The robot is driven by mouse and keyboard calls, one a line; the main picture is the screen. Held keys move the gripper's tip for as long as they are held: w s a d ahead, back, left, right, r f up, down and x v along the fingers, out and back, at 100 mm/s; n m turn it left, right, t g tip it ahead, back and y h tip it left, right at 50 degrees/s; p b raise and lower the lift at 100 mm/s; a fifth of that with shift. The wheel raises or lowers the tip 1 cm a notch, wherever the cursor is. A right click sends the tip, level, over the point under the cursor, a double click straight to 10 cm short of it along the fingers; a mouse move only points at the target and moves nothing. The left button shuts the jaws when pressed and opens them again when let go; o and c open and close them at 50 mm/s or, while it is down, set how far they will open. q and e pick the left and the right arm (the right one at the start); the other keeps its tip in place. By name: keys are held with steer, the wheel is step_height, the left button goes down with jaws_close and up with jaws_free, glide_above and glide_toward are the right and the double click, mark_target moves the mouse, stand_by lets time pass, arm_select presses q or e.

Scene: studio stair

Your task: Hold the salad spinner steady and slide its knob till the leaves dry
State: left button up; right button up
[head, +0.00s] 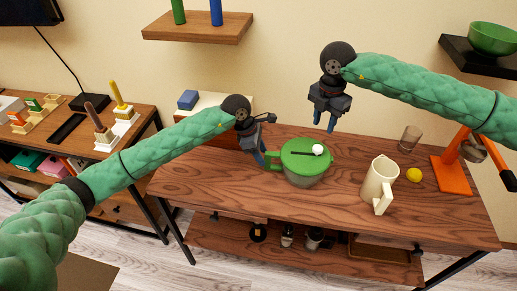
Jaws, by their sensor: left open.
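The salad spinner (304,174) stands upright on the wooden table, with a green lid, a see-through bowl and a green handle on its left side. A white knob (318,149) sits at the right end of a dark slot in the lid. The leaves inside cannot be made out. My left gripper (263,158) is open at the spinner's left side, close to the handle; whether it touches cannot be told.
A cream jug (378,183), a yellow ball-like object (414,175), a clear glass (409,139) and an orange stand (451,172) are on the right of the table (335,205). A blue block (188,100) is on a box behind my left arm. The table front is clear.

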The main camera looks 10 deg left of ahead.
mark_target(318, 147)
arm_select(q)
steer(key=x, duration=0.5)
steer(key=shift+d+f, duration=0.15)
steer(key=shift+f, duration=0.15)
jaws_close()
arm_select(e)
steer(key=o, duration=0.4)
steer(key=shift+s+f, duration=0.1)
steer(key=shift+f, duration=0.05)
steer(key=shift+o, duration=0.2)
step_height(318, 147, down, 10)
steer(key=n, duration=2.4)
steer(key=shift+f, duration=0.15)
steer(key=shift+c, duration=0.3)
